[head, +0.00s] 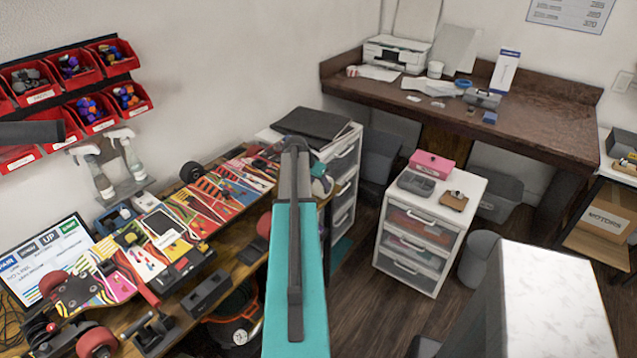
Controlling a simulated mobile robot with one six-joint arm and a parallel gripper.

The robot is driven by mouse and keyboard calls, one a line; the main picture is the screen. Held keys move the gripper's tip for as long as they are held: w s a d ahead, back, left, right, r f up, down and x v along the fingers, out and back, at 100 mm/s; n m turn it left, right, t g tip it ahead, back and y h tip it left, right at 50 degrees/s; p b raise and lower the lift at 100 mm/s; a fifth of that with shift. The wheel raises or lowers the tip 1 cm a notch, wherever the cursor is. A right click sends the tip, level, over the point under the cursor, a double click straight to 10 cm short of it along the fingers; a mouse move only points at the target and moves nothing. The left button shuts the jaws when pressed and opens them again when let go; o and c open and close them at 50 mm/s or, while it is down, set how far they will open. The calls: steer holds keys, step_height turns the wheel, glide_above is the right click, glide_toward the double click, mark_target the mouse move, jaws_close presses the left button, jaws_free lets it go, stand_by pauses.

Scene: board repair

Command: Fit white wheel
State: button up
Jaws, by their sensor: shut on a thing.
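My teal and grey arm link rises through the middle of the head view. My gripper is not visible, and whatever it may hold is hidden too. I cannot pick out a white wheel. A board with reddish wheels lies upside down at the lower left of the workbench; one red wheel (97,342) shows near the bottom edge. A dark wheel (191,172) shows at the far end of the bench, by the patterned boards (205,205).
The workbench (232,262) is crowded with boards and tools. Red bins (92,112) hang on the wall. A white drawer unit (425,240) carries a pink box (432,164) and small parts. A brown desk (545,115) stands behind, with floor (350,290) showing between.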

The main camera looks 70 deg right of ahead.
steer(key=shift+w, duration=0.1)
stand_by(0.6)
steer(key=shift+w+d+b, duration=0.25)
steer(key=shift+w+b, duration=0.05)
steer(key=shift+w, duration=0.5)
steer(key=shift+w+d+b, duration=0.2)
steer(key=shift+w+b, duration=0.05)
steer(key=shift+w, duration=0.5)
steer(key=shift+b, duration=0.45)
stand_by(0.6)
steer(key=shift+w, duration=0.2)
stand_by(0.4)
steer(key=shift+w+d+b, duration=0.2)
steer(key=shift+w, duration=0.45)
steer(key=shift+w+d+b, duration=0.2)
steer(key=shift+w, duration=0.4)
steer(key=shift+w+b, duration=0.2)
steer(key=shift+b, duration=0.2)
stand_by(1.4)
steer(key=shift+w+d, duration=0.2)
steer(key=shift+w, duration=0.45)
stand_by(0.4)
